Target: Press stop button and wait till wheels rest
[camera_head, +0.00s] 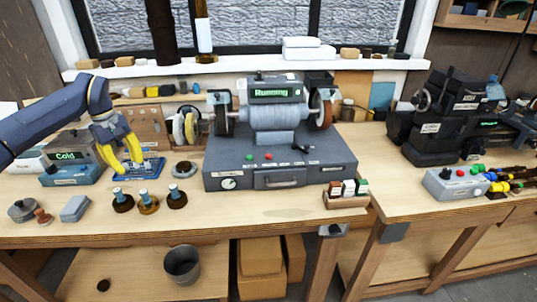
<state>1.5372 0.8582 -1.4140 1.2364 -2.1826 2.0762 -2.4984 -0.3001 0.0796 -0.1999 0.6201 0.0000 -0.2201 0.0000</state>
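The grinder machine (275,115) stands on a grey base (310,172) at the middle of the bench. Its display (276,92) reads "Running". A red button (268,156) and a green button (250,157) sit on top of the base. My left gripper (129,169), with yellow fingers, is open and empty, left of the grinder and apart from the buttons. My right gripper is out of view.
A station reading "Cold" (68,155) stands at the left. Small blocks (348,189) stand at the front right. A grey control box (455,184) is further right.

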